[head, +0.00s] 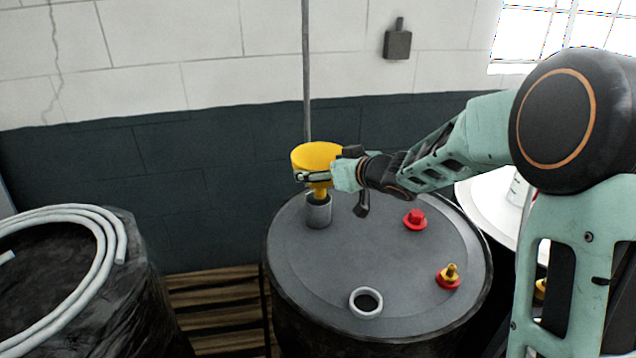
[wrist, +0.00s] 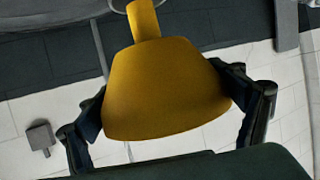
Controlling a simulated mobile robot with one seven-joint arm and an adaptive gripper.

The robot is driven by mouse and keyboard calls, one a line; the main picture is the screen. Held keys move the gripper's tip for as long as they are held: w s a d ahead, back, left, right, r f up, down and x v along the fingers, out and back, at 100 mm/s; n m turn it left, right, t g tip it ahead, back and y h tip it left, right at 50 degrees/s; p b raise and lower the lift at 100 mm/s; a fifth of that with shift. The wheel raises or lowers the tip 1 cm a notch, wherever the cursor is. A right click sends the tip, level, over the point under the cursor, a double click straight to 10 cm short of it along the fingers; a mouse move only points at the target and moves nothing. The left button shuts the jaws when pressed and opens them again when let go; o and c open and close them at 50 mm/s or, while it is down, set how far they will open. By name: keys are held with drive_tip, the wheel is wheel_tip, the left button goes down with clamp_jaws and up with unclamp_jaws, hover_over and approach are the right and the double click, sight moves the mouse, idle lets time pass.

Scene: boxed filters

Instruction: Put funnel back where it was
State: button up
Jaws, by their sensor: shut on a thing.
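The yellow funnel (head: 318,157) is upright, with its wide mouth on top. My gripper (head: 312,177) is shut on it from the right. In the head view its spout points down at a grey cup-like holder (head: 319,212) on the dark drum's lid. The spout's lower end is over or just inside the holder's opening; I cannot tell which. In the wrist view the funnel (wrist: 165,88) fills the middle, between my two fingers (wrist: 168,108), with its spout toward the top of the picture.
The dark drum lid (head: 345,265) also bears a red cap (head: 415,219), a red and yellow fitting (head: 449,276) and an open white-rimmed hole (head: 366,302). A wrapped drum with a coiled pale hose (head: 105,232) stands at left. A thin pole (head: 306,75) rises behind the holder.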

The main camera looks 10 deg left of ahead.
drive_tip(key=f, duration=0.1)
drive_tip(key=a+f, duration=0.1)
drive_tip(key=f, duration=0.1)
drive_tip(key=shift+w+f+b, duration=0.15)
drive_tip(key=shift+w+b, duration=0.05)
drive_tip(key=shift+b, duration=0.15)
drive_tip(key=shift+d+f, duration=0.15)
drive_tip(key=shift+f, duration=0.25)
drive_tip(key=shift+f+b, duration=0.4)
drive_tip(key=shift+f, duration=0.2)
drive_tip(key=o, duration=1)
drive_tip(key=shift+o, duration=0.2)
drive_tip(key=shift+r, duration=0.1)
drive_tip(key=shift+r, duration=0.25)
drive_tip(key=p+v, duration=0.1)
drive_tip(key=v, duration=1.1)
drive_tip(key=shift+r, duration=0.25)
